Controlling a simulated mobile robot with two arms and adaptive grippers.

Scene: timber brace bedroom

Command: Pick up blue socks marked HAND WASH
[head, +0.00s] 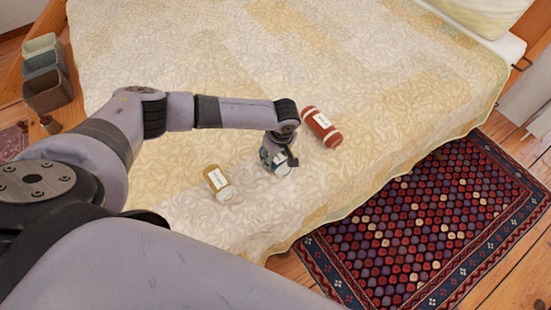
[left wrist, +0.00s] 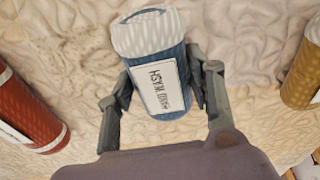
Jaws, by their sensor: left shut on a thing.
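The blue socks (left wrist: 152,50) are a rolled bundle with a white ribbed end and a white label reading HAND WASH in the left wrist view. My left gripper (left wrist: 163,84) has one finger on each side of the roll and is shut on it. In the head view my left gripper (head: 275,158) points down over the bed, and the blue socks (head: 282,170) show only in part beneath it. I cannot tell whether they touch the bedspread. My right gripper is not in view.
A red roll (head: 321,127) with a label lies right of the gripper, and a mustard roll (head: 219,184) lies left of it, both on the quilted bed (head: 400,100). A patterned rug (head: 420,230) covers the floor at right. Bins (head: 46,72) stand at the far left.

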